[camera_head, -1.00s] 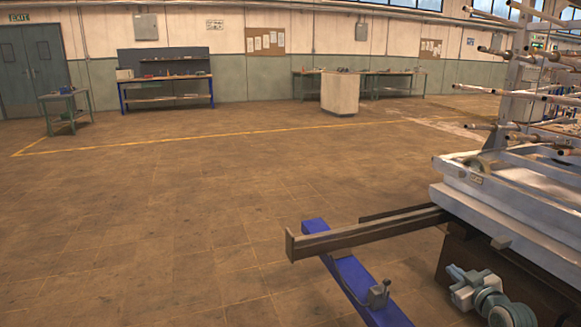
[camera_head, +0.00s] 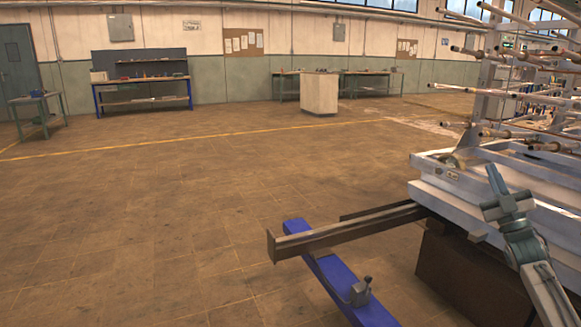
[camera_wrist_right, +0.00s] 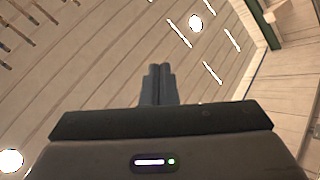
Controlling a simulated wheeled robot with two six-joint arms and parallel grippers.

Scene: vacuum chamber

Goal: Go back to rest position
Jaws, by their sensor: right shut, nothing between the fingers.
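My right arm (camera_head: 535,265) comes in at the lower right of the head view, with its gripper (camera_head: 495,180) raised and pointing up in front of the pale grey rack's frame. In the right wrist view the two dark fingers (camera_wrist_right: 157,78) are together with nothing between them. That view looks up at a slatted ceiling with bright lamps. My left gripper is in neither view.
The pale rack (camera_head: 430,190) with many rods stands at the right, close to my right arm. A dark rail (camera_head: 345,232) and a blue beam (camera_head: 335,275) jut out low in front. The floor (camera_head: 150,220) at left and middle is clear.

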